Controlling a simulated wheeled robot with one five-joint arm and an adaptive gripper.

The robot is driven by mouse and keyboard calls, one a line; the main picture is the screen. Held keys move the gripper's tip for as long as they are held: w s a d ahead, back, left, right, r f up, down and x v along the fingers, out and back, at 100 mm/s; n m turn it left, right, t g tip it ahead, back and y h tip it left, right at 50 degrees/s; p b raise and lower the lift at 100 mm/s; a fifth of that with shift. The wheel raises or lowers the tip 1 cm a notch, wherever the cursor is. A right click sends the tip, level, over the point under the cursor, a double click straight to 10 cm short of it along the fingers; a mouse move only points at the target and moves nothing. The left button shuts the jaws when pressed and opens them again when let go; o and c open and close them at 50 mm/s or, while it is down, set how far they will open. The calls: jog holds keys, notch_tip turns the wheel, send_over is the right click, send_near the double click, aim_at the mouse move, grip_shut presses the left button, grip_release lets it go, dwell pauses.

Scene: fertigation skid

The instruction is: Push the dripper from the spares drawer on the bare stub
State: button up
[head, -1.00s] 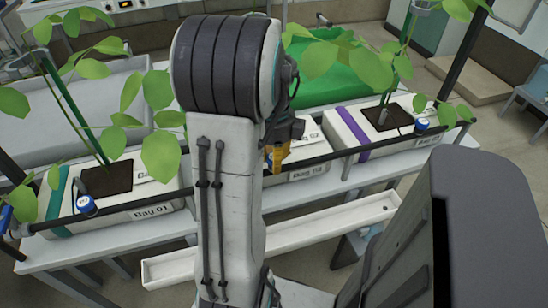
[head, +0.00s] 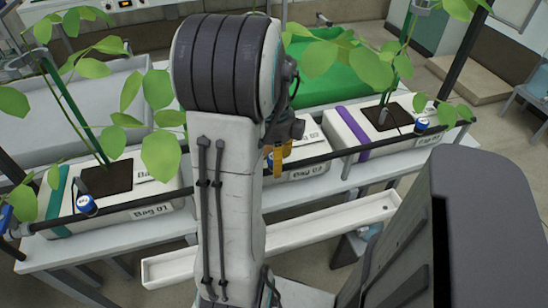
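My arm stands in front of the middle of the scene and hides much of the middle bag (head: 313,169). My gripper (head: 278,163), with a yellow-orange part showing, is just right of the arm, at the black pipe in front of that bag. A small bit of blue shows beside it; I cannot tell whether it is a dripper or whether it is held. Blue-and-white drippers sit on the pipe at the left bag (head: 86,205) and the right bag (head: 421,125). I cannot make out a bare stub or the spares drawer.
The black pipe (head: 330,157) runs across the bags' fronts. A long white gutter (head: 330,222) lies below the bench. Leafy plants (head: 160,155) rise from the left and right bags. A green tub (head: 325,80) stands behind.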

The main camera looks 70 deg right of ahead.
jog(key=shift+r, duration=0.15)
jog(key=shift+r+p, duration=2)
jog(key=shift+r, duration=0.15)
jog(key=o, duration=0.7)
jog(key=shift+c, duration=0.2)
jog(key=shift+r, duration=0.15)
notch_tip(320, 180, up, 9)
jog(key=p, duration=0.7)
jog(key=shift+p, duration=0.35)
jog(key=shift+f, duration=0.2)
